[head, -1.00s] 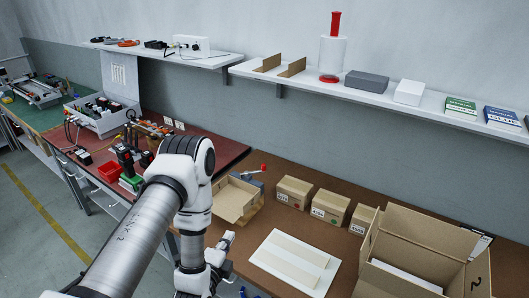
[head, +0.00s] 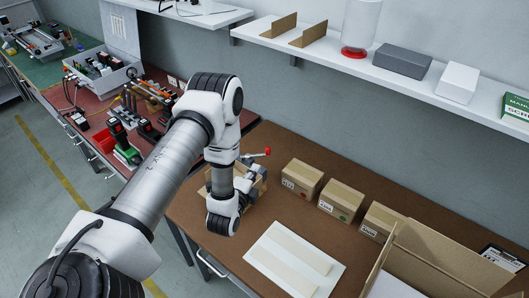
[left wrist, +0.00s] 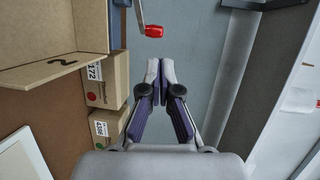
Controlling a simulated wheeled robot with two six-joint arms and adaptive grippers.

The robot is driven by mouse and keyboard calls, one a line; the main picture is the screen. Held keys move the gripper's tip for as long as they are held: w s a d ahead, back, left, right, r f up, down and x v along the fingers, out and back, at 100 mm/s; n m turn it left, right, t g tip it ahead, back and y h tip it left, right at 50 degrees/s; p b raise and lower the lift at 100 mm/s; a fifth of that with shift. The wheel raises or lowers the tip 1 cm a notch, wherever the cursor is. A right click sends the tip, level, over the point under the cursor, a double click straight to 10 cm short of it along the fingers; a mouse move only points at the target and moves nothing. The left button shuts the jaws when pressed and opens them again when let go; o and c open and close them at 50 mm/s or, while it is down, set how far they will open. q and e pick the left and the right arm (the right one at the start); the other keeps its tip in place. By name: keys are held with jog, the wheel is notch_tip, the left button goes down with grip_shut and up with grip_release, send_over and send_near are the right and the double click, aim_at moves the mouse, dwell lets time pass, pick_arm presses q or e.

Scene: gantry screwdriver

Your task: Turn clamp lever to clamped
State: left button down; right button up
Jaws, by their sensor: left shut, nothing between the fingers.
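The clamp lever is a thin metal arm with a red knob (head: 267,152), standing at the back of the brown bench near the wall. The red knob (left wrist: 153,31) also shows in the left wrist view, just beyond the fingertips and slightly left of them, with a gap between. My left gripper (left wrist: 160,65) is shut and empty, its two fingertips together. In the head view my left wrist hides most of the gripper, the clamp's base and the open carton behind it. My right gripper is in neither view.
Several small cartons (head: 302,178) stand along the wall right of the lever. A white panel (head: 285,262) lies flat on the bench front. A large open box (head: 445,262) is at right. A wall shelf (head: 385,80) runs above. Bare brown bench (head: 350,240) lies between.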

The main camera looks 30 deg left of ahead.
aim_at(267, 151)
pick_arm(q)
jog(key=p+x, duration=0.2)
jog(key=x, duration=0.6)
jog(key=shift+f, duration=0.15)
jog(key=shift+w+a, duration=0.1)
jog(key=shift+w, duration=0.3)
jog(key=shift+w+a+f, duration=0.1)
jog(key=shift+w+f, duration=0.15)
jog(key=shift+f, duration=0.05)
jog(key=shift+r, duration=0.1)
